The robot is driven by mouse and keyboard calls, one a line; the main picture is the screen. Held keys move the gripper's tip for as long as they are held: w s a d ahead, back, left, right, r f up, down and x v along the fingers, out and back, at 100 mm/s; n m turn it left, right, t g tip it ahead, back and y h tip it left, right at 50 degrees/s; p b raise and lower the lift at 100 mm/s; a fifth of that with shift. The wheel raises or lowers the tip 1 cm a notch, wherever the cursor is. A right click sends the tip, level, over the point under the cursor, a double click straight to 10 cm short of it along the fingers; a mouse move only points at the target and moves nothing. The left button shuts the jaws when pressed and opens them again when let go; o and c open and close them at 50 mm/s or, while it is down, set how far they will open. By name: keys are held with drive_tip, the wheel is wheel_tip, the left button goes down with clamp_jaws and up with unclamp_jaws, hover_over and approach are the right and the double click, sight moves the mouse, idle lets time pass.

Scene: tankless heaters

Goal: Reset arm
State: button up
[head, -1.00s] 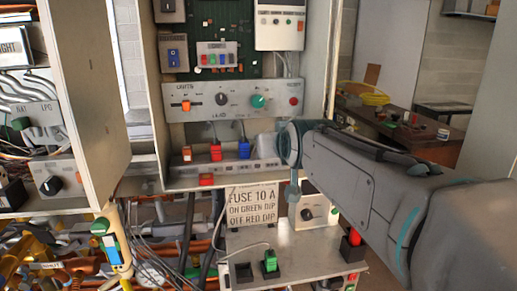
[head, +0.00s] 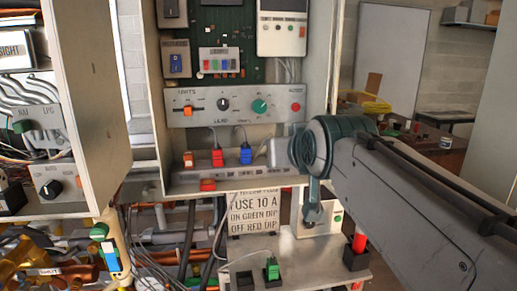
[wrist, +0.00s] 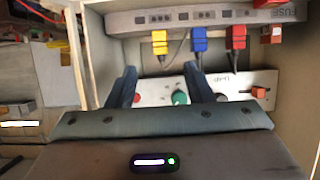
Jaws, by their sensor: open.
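My arm (head: 420,205) reaches in from the right in the head view, its wrist joint in front of the right edge of the open heater cabinet (head: 335,60). In the wrist view my gripper (wrist: 160,72) is open, its two dark fingers apart with nothing between them. The fingers point toward the grey control panel, which appears upside down there with a green knob (wrist: 180,97) and a dark knob (wrist: 222,97). I cannot tell whether they touch anything. In the head view the fingers cannot be clearly made out.
Yellow, blue and red plugs with cables (wrist: 199,40) stand close beyond the fingers. The cabinet wall (wrist: 88,60) is at the left in the wrist view. Below the cabinet is a shelf with a green switch (head: 272,268). A cluttered bench (head: 400,125) stands behind right.

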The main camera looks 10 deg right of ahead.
drive_tip(key=s+f+g, duration=0.5)
drive_tip(key=s+f, duration=0.2)
drive_tip(key=f, duration=0.7)
drive_tip(key=s+f+g, duration=0.5)
drive_tip(key=s+f, duration=0.3)
drive_tip(key=f, duration=0.5)
drive_tip(key=shift+s+a+f, duration=0.15)
drive_tip(key=shift+s+f, duration=0.05)
drive_tip(key=shift+f, duration=0.15)
